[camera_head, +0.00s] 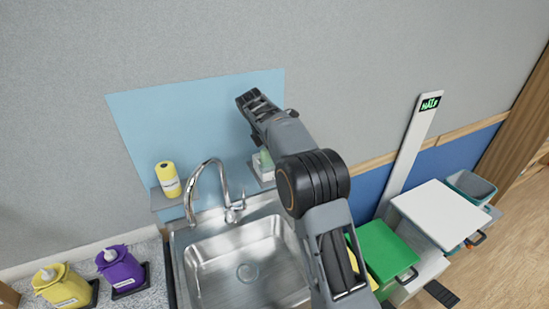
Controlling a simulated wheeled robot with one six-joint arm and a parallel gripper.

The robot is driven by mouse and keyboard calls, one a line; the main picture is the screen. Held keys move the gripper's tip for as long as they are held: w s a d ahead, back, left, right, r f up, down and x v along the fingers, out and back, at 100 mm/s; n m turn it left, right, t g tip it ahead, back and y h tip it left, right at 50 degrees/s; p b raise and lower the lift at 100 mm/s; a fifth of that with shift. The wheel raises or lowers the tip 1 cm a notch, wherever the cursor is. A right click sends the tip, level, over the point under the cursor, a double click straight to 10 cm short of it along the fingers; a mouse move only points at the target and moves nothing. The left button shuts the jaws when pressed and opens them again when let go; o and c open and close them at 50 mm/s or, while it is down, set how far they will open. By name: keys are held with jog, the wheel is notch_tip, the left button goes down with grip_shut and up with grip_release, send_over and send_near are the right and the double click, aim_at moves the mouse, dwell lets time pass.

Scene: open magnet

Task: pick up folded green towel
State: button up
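My gripper (247,98) is raised in front of the light blue wall panel, above and to the right of the faucet. Its fingers are small and seen at an angle, so I cannot tell whether they are open or shut. A small pale green item (265,159) sits on a wall shelf right of the faucet, below my gripper and apart from it. My arm partly hides it, and I cannot tell whether it is the folded green towel. No other towel is clearly visible.
A metal sink (240,267) with a tall faucet (192,190) lies below. A yellow bottle (168,179) stands on the left shelf. Yellow (62,287) and purple (119,268) containers stand on the counter. A green-lidded bin (386,249) and a white-lidded bin (440,215) are at the right.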

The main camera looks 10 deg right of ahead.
jog(key=shift+d+f, duration=0.1)
jog(key=shift+f, duration=0.3)
jog(key=shift+f, duration=0.1)
jog(key=shift+c, duration=0.5)
jog(key=c, duration=0.9)
